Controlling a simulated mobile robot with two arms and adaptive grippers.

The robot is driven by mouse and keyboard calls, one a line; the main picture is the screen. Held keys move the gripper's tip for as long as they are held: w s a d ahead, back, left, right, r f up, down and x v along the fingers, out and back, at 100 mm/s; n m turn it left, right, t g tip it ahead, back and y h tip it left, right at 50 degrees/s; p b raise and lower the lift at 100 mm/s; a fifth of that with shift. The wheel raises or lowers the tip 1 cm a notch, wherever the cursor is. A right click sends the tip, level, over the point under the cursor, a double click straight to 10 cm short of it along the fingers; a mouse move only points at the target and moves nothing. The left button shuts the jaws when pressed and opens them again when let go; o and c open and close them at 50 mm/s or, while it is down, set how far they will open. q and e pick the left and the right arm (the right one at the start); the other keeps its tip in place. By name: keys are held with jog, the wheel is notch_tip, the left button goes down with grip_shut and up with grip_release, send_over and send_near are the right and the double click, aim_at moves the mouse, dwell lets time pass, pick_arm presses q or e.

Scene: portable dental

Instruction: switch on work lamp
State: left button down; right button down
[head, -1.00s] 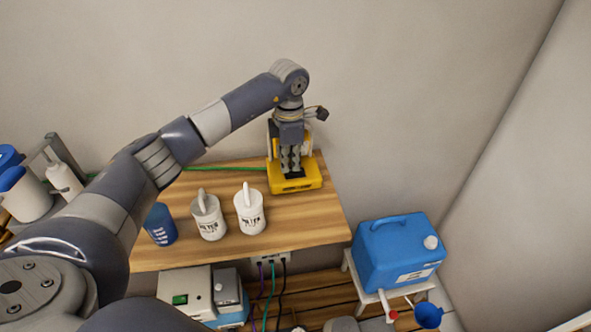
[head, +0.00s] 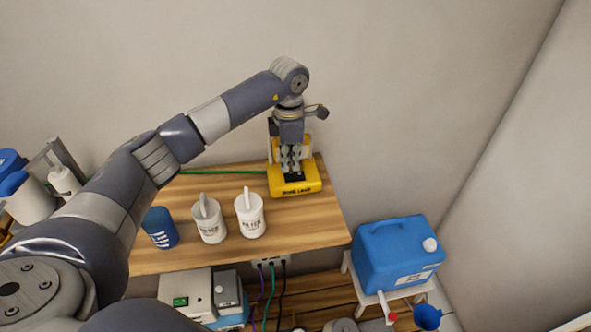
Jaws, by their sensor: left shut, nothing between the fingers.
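The yellow work lamp (head: 309,187) stands at the back right corner of the wooden table. Its base has a dark patch on top and dark lettering on the front edge. My left gripper (head: 291,172) points down over the base, shut and empty, with its fingertips at or just above the dark patch. I cannot tell whether they touch it. The gripper and wrist hide much of the lamp's upright part. My right gripper is not in view.
Two white labelled bottles (head: 209,222) (head: 250,216) and a blue cup (head: 160,228) stand on the wooden table (head: 290,225). A green cable (head: 222,172) runs along its back. A blue canister (head: 396,254) sits on a low stool to the right.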

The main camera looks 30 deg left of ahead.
aim_at(290, 174)
pick_arm(q)
jog(key=shift+r+p, duration=1.2)
jog(key=shift+r, duration=1.15)
jog(key=shift+f, duration=0.15)
